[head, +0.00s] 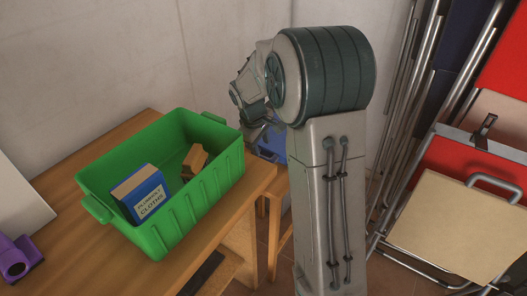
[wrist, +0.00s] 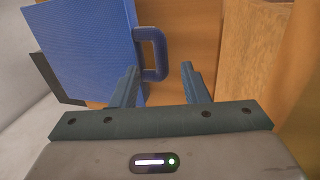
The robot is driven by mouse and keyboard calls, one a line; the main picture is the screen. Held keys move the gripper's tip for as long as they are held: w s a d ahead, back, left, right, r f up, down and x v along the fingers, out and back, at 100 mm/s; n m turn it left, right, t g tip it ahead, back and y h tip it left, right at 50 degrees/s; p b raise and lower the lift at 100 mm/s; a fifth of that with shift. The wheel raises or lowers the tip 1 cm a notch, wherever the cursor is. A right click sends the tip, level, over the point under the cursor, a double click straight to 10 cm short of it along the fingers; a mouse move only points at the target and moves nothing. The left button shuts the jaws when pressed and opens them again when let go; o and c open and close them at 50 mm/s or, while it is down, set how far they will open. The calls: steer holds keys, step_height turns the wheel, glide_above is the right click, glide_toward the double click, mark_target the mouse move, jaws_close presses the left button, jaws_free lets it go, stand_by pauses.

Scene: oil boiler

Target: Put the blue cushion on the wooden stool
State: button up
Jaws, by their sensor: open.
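The blue cushion (wrist: 92,48) is at the upper left of the wrist view. Its blue loop handle (wrist: 161,55) sticks out on its right side. In the head view a blue patch of the cushion (head: 272,145) shows behind my arm, above the wooden stool (head: 274,230). An orange-brown wooden surface lies under the cushion in the wrist view, seemingly the stool seat. My gripper (wrist: 158,70) is open. Its fingers point toward the handle, whose outer bar appears between the fingertips. I cannot tell whether they touch it. My arm hides most of the cushion and stool in the head view.
A wooden table (head: 78,240) at left bears a green crate (head: 195,205) holding a blue box (head: 140,193) and a brown block (head: 195,160). A purple roll (head: 17,262) lies at the table's left. Red folding chairs and a beige panel (head: 462,232) stand at right.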

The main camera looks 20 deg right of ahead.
steer(key=v, duration=0.5)
steer(key=shift+w+p, duration=0.1)
steer(key=shift+p, duration=0.2)
